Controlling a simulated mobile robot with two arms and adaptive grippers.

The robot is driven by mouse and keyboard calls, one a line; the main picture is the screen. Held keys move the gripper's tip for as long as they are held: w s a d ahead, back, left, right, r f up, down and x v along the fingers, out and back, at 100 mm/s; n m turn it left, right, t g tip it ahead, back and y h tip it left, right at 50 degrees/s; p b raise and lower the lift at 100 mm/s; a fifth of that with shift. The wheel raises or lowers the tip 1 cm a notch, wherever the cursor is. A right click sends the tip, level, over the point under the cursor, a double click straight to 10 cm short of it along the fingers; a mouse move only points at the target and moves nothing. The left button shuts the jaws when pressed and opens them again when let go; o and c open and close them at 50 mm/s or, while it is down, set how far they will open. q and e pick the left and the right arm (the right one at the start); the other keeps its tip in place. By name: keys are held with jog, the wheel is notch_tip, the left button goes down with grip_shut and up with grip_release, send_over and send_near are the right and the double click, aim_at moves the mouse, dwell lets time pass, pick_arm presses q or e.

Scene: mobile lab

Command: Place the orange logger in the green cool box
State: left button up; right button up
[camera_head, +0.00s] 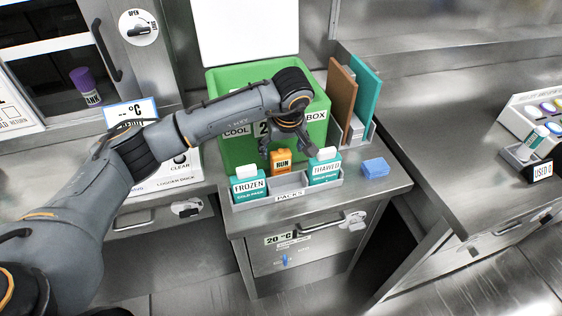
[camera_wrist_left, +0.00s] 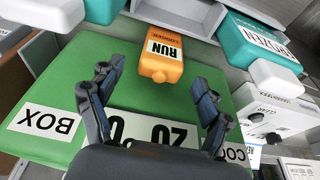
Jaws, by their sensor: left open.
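The orange logger (camera_head: 281,162), labelled RUN, stands between two teal cold packs at the grey packs tray, right in front of the green cool box (camera_head: 230,150). In the left wrist view the logger (camera_wrist_left: 160,68) is upside down, just beyond and between my fingertips. My left gripper (camera_head: 289,150) is open and empty, its fingers above and either side of the logger; both fingers also show in the left wrist view (camera_wrist_left: 157,88). The cool box's front wall (camera_wrist_left: 75,95) lies below the fingers there. My arm hides part of the box's front and opening. My right gripper is not seen.
The FROZEN pack (camera_head: 248,184) and the THAWED pack (camera_head: 324,167) flank the logger in the packs tray (camera_head: 290,196). A blue block (camera_head: 375,168) lies right of the tray. Brown and teal folders (camera_head: 362,95) stand right of the box. Its white lid (camera_head: 245,35) is raised behind.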

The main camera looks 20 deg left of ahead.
aim_at(281, 165)
pick_arm(q)
jog(key=shift+x, duration=1.45)
jog(key=shift+r, duration=0.1)
jog(key=c, duration=1.4)
